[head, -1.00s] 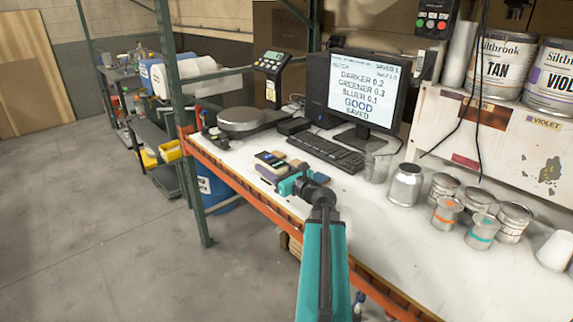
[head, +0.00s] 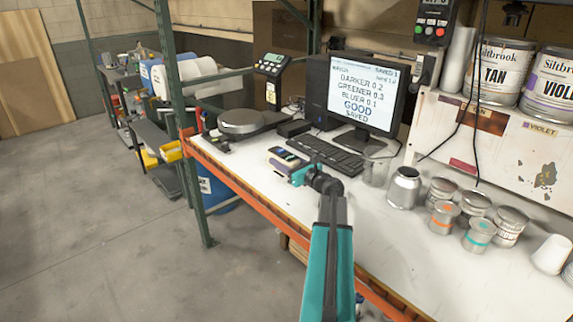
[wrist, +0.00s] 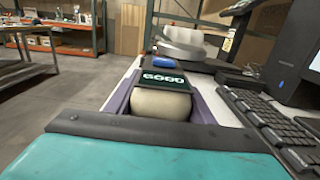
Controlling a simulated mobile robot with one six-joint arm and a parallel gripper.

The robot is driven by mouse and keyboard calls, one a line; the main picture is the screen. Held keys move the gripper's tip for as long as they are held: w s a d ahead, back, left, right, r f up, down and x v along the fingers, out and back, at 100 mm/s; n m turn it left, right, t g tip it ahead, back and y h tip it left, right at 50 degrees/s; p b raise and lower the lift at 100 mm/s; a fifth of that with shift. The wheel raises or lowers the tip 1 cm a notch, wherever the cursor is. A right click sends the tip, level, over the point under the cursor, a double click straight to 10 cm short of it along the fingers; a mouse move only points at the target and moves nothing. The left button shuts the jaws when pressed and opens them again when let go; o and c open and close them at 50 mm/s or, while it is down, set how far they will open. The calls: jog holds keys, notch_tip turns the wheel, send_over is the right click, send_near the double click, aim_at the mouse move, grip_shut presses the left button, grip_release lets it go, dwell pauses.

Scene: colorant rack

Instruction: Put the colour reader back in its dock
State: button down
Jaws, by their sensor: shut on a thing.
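The colour reader (head: 286,158) is held in my gripper (head: 300,174), over the white bench in front of the keyboard. In the wrist view the reader (wrist: 162,103) points away from me, with purple sides, a cream body and a dark screen reading "GOOD". A blue patch shows just past the screen. My gripper is shut on the reader's near end; the fingertips are mostly hidden. I cannot tell whether its underside touches the bench. I cannot pick out the dock for certain; a small black box (head: 293,128) stands behind the reader.
The keyboard (head: 325,155) and monitor (head: 362,92) are close behind and right. A round scale (head: 241,121) stands to the left. A clear cup (head: 376,170) and several cans (head: 404,187) stand to the right. The bench's orange front edge (head: 240,186) is near. Bare bench lies left of the reader.

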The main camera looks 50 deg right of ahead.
jog(key=shift+w+d, duration=0.25)
jog(key=shift+d, duration=0.5)
jog(key=shift+w+d+p, duration=0.15)
jog(key=shift+d+p, duration=0.2)
jog(key=shift+d, duration=0.1)
jog(key=shift+f+p, duration=0.65)
jog(key=shift+f, duration=1.1)
jog(key=shift+f, duration=0.2)
jog(key=c, duration=0.8)
grip_release()
jog(key=shift+c, duration=0.2)
jog(key=shift+r, duration=0.2)
jog(key=s+b, duration=0.1)
jog(key=s, duration=0.2)
jog(key=s+a+b, duration=0.1)
jog(key=s, duration=0.3)
jog(key=s+b, duration=0.2)
jog(key=s, duration=0.1)
jog(key=shift+s+a+f, duration=0.15)
jog(key=shift+s+a, duration=0.05)
jog(key=shift+s, duration=0.85)
